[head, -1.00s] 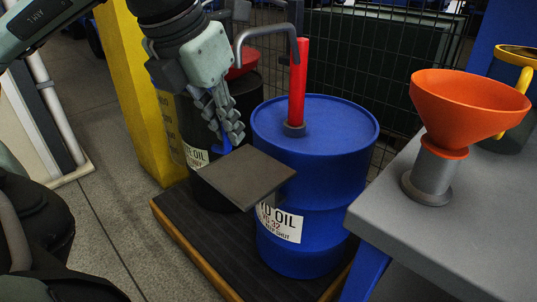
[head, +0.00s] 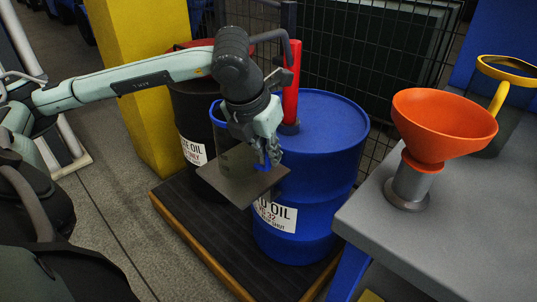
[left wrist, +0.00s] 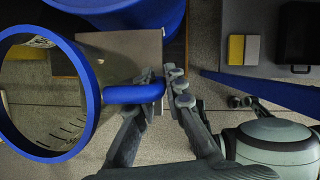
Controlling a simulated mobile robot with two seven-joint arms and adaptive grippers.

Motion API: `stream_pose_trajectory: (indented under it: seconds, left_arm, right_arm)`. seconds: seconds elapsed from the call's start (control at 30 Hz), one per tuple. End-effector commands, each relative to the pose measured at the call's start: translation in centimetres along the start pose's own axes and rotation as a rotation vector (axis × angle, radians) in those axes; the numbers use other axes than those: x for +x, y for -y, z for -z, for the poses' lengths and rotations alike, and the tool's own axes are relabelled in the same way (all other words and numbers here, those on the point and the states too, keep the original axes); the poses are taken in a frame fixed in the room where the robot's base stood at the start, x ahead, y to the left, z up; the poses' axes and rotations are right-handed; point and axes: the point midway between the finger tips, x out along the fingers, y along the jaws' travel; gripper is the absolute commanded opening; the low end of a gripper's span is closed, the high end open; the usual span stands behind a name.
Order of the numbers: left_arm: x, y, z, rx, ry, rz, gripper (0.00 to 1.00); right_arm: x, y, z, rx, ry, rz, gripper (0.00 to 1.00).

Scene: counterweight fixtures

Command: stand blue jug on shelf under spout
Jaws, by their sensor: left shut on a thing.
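The blue jug (left wrist: 92,85) has a blue rim, a blue handle and a see-through body with marks. My left gripper (head: 268,158) is shut on the jug's handle (left wrist: 133,93). In the head view the jug's clear body (head: 232,152) is partly behind my gripper, over the dark square shelf (head: 240,192). I cannot tell whether its base touches the shelf. The shelf also shows below the handle in the left wrist view (left wrist: 125,47). The grey spout pipe (head: 270,36) bends from the red pump (head: 291,90); its outer end is hidden behind my arm. My right gripper is not in view.
A blue oil drum (head: 335,130) carries the pump, beside a black drum (head: 190,110), on a dark pallet (head: 215,225). A grey table (head: 460,230) at right holds an orange funnel (head: 442,125) and a yellow-rimmed jug (head: 500,105). A yellow post (head: 135,80) stands at left.

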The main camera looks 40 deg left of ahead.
Motion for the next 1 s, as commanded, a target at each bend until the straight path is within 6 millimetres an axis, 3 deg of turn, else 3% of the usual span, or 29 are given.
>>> stream_pose_trajectory:
  seconds: [0.1, 0.63, 0.67, 0.8, 1.0]
  left_arm:
    - [1.0, 0.0, 0.4, 0.001, 0.000, 0.000, 0.00]
    - [1.3, 0.0, 0.5, 0.001, 0.002, 0.001, 0.00]
    - [1.3, 0.0, 0.5, 0.001, 0.001, 0.001, 0.13]
    - [1.2, 0.0, 0.5, 0.001, 0.001, 0.001, 0.31]
    - [1.2, 0.0, 0.5, 0.000, 0.001, 0.001, 0.32]
  right_arm:
    - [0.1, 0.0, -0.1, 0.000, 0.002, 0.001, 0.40]
    - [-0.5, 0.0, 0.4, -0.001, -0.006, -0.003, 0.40]
    - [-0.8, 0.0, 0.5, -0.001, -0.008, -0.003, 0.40]
    - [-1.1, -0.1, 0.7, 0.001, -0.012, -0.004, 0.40]
    - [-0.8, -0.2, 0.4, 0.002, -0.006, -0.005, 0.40]
